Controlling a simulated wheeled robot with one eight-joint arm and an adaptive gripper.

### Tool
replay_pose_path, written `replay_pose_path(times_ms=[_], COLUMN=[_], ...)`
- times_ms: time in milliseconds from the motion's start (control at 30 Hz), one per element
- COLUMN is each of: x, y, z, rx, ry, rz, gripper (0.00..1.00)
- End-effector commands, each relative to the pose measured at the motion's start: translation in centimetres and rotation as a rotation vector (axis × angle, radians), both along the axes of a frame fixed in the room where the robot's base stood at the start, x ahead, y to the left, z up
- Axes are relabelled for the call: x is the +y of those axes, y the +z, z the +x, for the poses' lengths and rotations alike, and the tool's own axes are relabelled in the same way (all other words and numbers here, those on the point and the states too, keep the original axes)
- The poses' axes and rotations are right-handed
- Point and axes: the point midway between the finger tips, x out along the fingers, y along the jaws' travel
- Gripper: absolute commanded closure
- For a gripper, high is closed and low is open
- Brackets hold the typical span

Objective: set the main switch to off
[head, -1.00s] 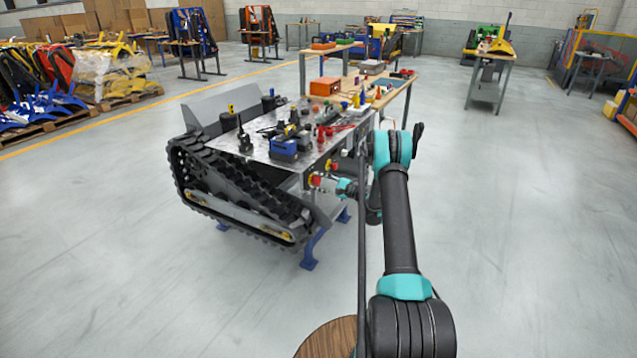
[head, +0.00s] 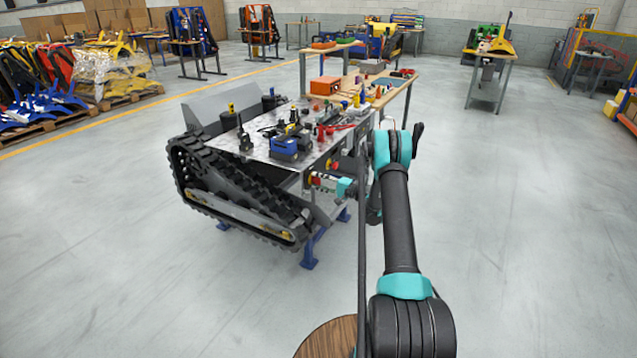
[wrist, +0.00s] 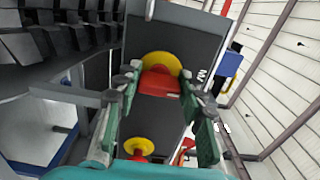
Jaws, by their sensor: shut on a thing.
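The main switch, a red handle (wrist: 160,83) on a round yellow plate (wrist: 163,62), sits on a dark grey panel in the wrist view. My gripper (wrist: 162,88) is shut on the red handle, one finger at each side. The handle's exact angle is hard to tell, as the fingers partly frame it. In the head view my gripper (head: 318,180) is at the near end of the tracked carrier (head: 240,190), where the switch is small and mostly hidden by it.
A second yellow disc with a red button (wrist: 138,147) is on the panel near my gripper's palm. Tools and a blue box (head: 285,148) lie on the carrier's metal top. A workbench (head: 395,88) stands behind.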

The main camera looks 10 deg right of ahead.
Motion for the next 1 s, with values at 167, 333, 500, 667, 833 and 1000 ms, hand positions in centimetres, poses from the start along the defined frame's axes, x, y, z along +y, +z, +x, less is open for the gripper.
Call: replay_pose_path(times_ms=[167,333,500,667,833,1000], x=[-0.04,-0.03,-0.03,-0.02,0.00,-0.57], y=[-0.13,-0.14,-0.14,-0.09,-0.06,-0.05], z=[-0.14,-0.15,-0.15,-0.09,-0.06,-0.38], rx=[-0.008,-0.008,-0.007,-0.007,-0.007,-0.007], ry=[0.002,0.002,0.002,0.001,0.001,-0.001], rz=[-0.008,-0.008,-0.007,-0.007,-0.006,-0.006], gripper=[0.90,0.90,0.53,0.40,0.40,0.40])
